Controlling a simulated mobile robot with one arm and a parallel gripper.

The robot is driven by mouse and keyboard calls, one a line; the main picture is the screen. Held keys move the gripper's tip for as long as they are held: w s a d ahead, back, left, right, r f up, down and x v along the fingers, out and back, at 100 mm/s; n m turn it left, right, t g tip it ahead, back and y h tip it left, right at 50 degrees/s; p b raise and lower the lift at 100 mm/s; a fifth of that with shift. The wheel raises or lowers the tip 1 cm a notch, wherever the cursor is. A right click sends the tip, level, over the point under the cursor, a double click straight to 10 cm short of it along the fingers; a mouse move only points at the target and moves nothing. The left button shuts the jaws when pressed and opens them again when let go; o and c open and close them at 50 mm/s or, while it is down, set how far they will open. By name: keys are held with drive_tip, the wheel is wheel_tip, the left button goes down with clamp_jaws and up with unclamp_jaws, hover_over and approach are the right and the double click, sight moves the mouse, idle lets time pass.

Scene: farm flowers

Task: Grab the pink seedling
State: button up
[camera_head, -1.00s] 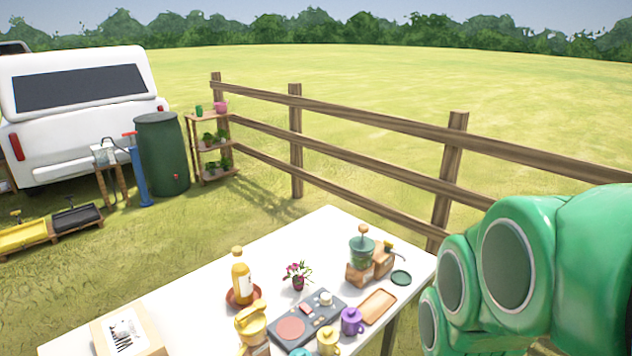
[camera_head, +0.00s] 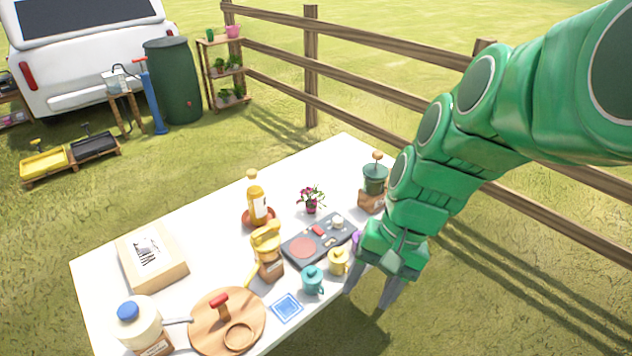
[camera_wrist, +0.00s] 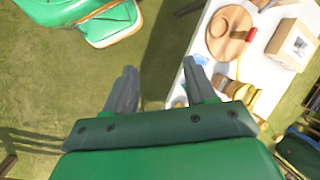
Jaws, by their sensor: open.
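The pink seedling (camera_head: 311,197) has pink flowers and dark leaves in a small dark pink pot. It stands upright on the white table (camera_head: 205,213), right of the yellow bottle, in the head view. I cannot make it out in the wrist view. My gripper (camera_head: 368,300) is open and empty, pointing down at the table's near right edge, to the right of and nearer than the seedling. In the wrist view my gripper's two fingers (camera_wrist: 160,88) are spread apart, with the grass and the table's edge beyond them.
A dark tray (camera_head: 290,250), a yellow mug (camera_head: 338,262) and a teal mug (camera_head: 312,280) lie between the seedling and the near edge. The bottle (camera_head: 257,203) stands left of the seedling. A green pot on a wooden block (camera_head: 374,180) stands to its right. A wooden fence (camera_head: 311,70) runs behind.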

drive_tip(key=w+a+f+m+y, duration=0.2)
drive_tip(key=w+a+m, duration=0.15)
drive_tip(key=w, duration=0.45)
drive_tip(key=w+a+f+m+t+y, duration=0.1)
drive_tip(key=w+a+m+y, duration=0.2)
drive_tip(key=w, duration=0.5)
drive_tip(key=w+a+f+m+y, duration=0.2)
drive_tip(key=w+a, duration=0.2)
drive_tip(key=w, duration=0.5)
drive_tip(key=m+t+y, duration=0.3)
drive_tip(key=m+t, duration=0.3)
drive_tip(key=m, duration=0.5)
approach(315, 203)
drive_tip(key=a+r, duration=0.2)
drive_tip(key=r, duration=0.1)
drive_tip(key=shift+w+a+r, duration=0.1)
drive_tip(key=shift+w+r, duration=0.1)
drive_tip(key=shift+r, duration=0.05)
drive_tip(key=shift+w+f+h, duration=0.1)
drive_tip(key=shift+w+h, duration=0.05)
drive_tip(key=shift+h, duration=0.15)
drive_tip(key=shift+f+x, duration=0.1)
drive_tip(key=shift+x, duration=1.85)
drive_tip(key=shift+f+x, duration=0.15)
drive_tip(key=shift+x, duration=1.75)
drive_tip(key=shift+c, duration=0.3)
clamp_jaws()
